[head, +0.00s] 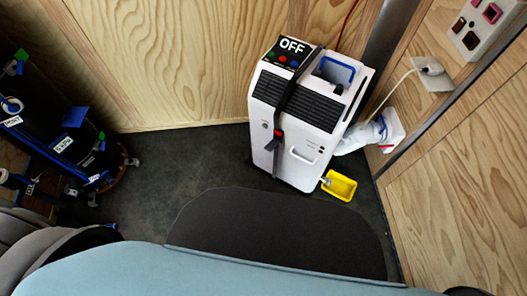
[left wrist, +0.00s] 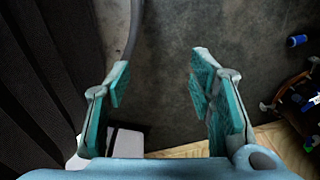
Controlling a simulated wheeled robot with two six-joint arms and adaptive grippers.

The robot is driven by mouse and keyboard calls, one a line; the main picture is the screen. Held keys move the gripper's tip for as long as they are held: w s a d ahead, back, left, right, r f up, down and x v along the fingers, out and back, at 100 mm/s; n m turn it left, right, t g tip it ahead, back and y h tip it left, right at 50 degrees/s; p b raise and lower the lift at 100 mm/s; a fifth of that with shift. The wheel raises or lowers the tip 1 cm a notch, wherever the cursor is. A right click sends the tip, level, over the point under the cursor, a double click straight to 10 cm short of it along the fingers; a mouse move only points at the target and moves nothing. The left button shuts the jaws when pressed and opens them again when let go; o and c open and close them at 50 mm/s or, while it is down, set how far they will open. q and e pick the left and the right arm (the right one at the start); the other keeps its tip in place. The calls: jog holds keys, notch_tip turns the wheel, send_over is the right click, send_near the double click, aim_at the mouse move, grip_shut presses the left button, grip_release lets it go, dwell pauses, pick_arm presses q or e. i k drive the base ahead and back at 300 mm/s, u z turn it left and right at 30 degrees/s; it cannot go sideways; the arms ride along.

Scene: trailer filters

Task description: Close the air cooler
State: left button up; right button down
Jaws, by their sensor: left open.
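The air cooler (head: 292,150) is a white upright box with dark louvres, standing on the floor by the wood wall in the head view. A dark strap (head: 278,138) with a red part runs down over its front. An opening with a blue-edged inside (head: 337,70) shows at its top right. A black "OFF" panel (head: 287,52) is at its top left. My left gripper (left wrist: 158,88) is open and empty in the left wrist view. A white block (left wrist: 124,141) behind its left finger may be the cooler, partly hidden. My right gripper is not in view.
A yellow tray (head: 340,186) sits on the floor beside the cooler's lower right. A white hose (head: 364,135) joins the cooler to the right wall. A socket panel (head: 484,20) is above. A dark rack (head: 75,140) stands left. The floor (head: 185,165) between is clear.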

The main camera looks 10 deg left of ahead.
aim_at(312, 127)
jog(key=z, duration=2)
jog(key=k, duration=1.1)
jog(key=u, duration=1.95)
jog(key=i, duration=0.5)
